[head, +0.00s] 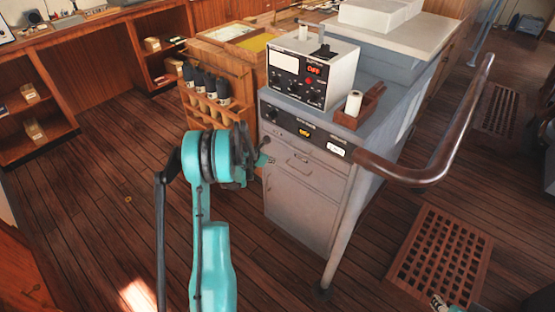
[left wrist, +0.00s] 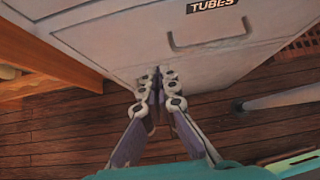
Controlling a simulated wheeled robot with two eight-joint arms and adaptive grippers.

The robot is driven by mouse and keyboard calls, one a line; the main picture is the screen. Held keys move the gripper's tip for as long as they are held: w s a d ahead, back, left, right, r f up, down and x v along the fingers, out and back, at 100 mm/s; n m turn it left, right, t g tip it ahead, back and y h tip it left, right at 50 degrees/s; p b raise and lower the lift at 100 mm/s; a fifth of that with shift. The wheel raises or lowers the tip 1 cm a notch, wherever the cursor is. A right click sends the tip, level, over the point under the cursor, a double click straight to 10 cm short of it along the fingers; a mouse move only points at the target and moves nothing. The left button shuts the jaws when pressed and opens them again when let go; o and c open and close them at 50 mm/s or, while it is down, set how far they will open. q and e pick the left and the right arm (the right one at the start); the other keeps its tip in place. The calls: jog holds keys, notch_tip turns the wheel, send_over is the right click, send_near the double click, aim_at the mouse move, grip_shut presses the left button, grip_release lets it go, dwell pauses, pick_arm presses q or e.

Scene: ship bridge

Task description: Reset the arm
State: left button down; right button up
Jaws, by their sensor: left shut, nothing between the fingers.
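My left arm, teal and black, rises in the lower middle of the head view. My left gripper (head: 264,160) points toward the front of the grey cabinet (head: 303,205). In the left wrist view the left gripper (left wrist: 158,74) is shut and empty, with its fingertips together.
A white instrument box (head: 312,72) with a red "OFF" display stands on the cabinet. A brown handrail (head: 430,172) curves out at the right. A wooden rack (head: 215,112) with dark cylinders is behind my arm. Wooden floor is open at left; a grating (head: 440,258) lies at right.

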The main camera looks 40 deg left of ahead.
pick_arm(q)
jog(key=p+v, duration=0.1)
jog(key=v, duration=0.4)
jog(key=shift+s+a+r+p, duration=0.15)
jog(key=shift+s+p, duration=0.1)
jog(key=shift+p, duration=0.05)
